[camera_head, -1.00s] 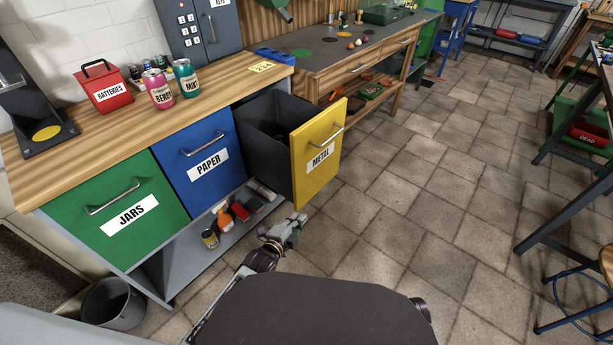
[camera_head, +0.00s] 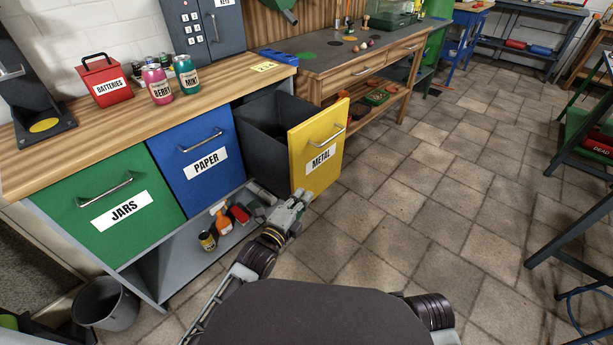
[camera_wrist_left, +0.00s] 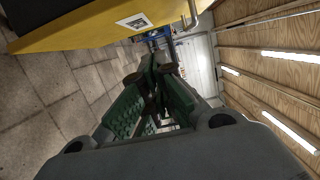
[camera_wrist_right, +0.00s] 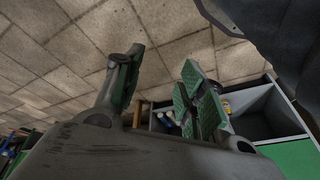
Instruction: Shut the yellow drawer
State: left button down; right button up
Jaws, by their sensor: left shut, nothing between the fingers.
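The yellow drawer (camera_head: 318,150), labelled METAL, is pulled well out of the wooden-topped cabinet, with its dark inside showing. A silver bar handle (camera_head: 327,137) runs across its front. My left gripper (camera_head: 299,196) is shut and empty, just in front of the drawer's lower edge in the head view; I cannot tell if it touches. In the left wrist view the yellow front (camera_wrist_left: 90,25) and its handle (camera_wrist_left: 193,14) lie beyond the shut fingers (camera_wrist_left: 155,65). My right gripper (camera_wrist_right: 160,75) shows only in its wrist view, with its fingers apart and nothing between them.
The blue PAPER drawer (camera_head: 192,150) and green JARS drawer (camera_head: 110,210) are shut. Bottles and a can stand on the low shelf (camera_head: 235,228) beneath. A grey bin (camera_head: 105,303) stands at the lower left. The tiled floor (camera_head: 420,210) right of the yellow drawer is clear.

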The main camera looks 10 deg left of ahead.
pick_arm(q)
jog(key=shift+w, duration=0.2)
jog(key=b, duration=0.5)
send_over(308, 171)
jog(key=s, duration=0.5)
jog(key=shift+s+d, duration=0.15)
jog(key=shift+d, duration=0.05)
pick_arm(e)
jog(key=shift+t+y, duration=0.7)
jog(key=a+f, duration=0.1)
jog(key=f, duration=0.2)
jog(key=a+f, duration=0.1)
jog(key=f, duration=0.1)
jog(key=shift+w+a, duration=0.3)
jog(key=shift+w, duration=0.1)
jog(key=shift+w+r, duration=0.1)
jog(key=shift+w, duration=0.05)
